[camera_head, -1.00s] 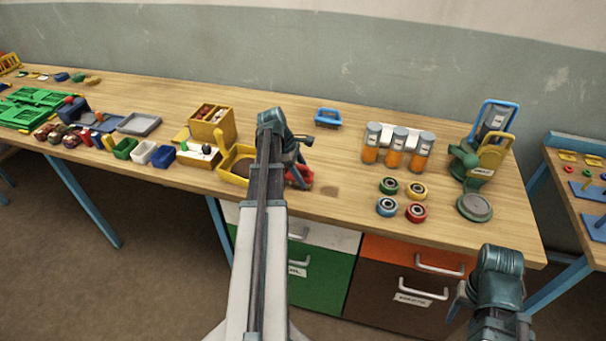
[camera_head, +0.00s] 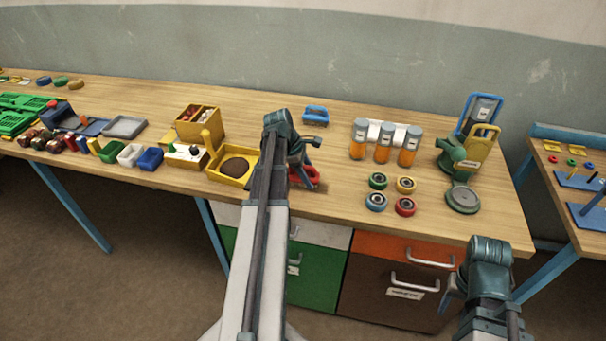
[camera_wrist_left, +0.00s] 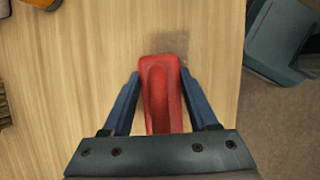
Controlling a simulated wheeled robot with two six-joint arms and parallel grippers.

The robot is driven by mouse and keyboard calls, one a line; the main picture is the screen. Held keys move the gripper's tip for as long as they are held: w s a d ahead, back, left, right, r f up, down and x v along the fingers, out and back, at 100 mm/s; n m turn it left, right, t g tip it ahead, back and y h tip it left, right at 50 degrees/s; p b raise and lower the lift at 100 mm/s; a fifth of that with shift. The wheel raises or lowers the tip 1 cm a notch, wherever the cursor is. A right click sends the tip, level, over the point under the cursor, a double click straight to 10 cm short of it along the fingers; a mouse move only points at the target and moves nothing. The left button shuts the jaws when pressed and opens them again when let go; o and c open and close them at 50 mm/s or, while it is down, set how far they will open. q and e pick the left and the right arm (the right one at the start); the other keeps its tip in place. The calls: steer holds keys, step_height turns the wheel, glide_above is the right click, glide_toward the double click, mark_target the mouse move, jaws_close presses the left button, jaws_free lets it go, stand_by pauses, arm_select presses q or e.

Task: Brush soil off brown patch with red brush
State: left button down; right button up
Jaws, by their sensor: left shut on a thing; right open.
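The red brush (camera_head: 312,183) is in my left gripper (camera_head: 303,170), low over the wooden table near its front edge. In the left wrist view the brush (camera_wrist_left: 162,90) lies between the two blue fingers of my left gripper (camera_wrist_left: 160,95). A faint grey-brown patch of soil (camera_wrist_left: 192,48) shows on the wood at the brush's front end, and the brush covers part of it. In the head view the patch is hidden by the brush and gripper. I cannot tell whether the bristles touch the wood. My right gripper (camera_head: 452,292) is open and empty, in front of the table.
A yellow tray (camera_head: 214,176) with a brown round thing stands left of my left gripper. Several coloured wheels (camera_head: 405,207) and orange jars (camera_head: 383,148) stand to the right. The table's front edge (camera_head: 380,225) is close.

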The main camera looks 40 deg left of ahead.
arm_select(q)
steer(key=shift+w+d, duration=0.35)
steer(key=shift+d, duration=0.3)
steer(key=shift+w+d+f, duration=0.1)
steer(key=shift+w+d, duration=0.25)
steer(key=shift+d, duration=0.45)
steer(key=shift+w+d, duration=0.35)
steer(key=shift+d, duration=0.4)
steer(key=shift+w+d, duration=0.45)
steer(key=shift+d, duration=0.35)
steer(key=shift+w+d, duration=0.4)
steer(key=shift+d, duration=0.35)
step_height(320, 180, up, 6)
steer(key=p, duration=0.6)
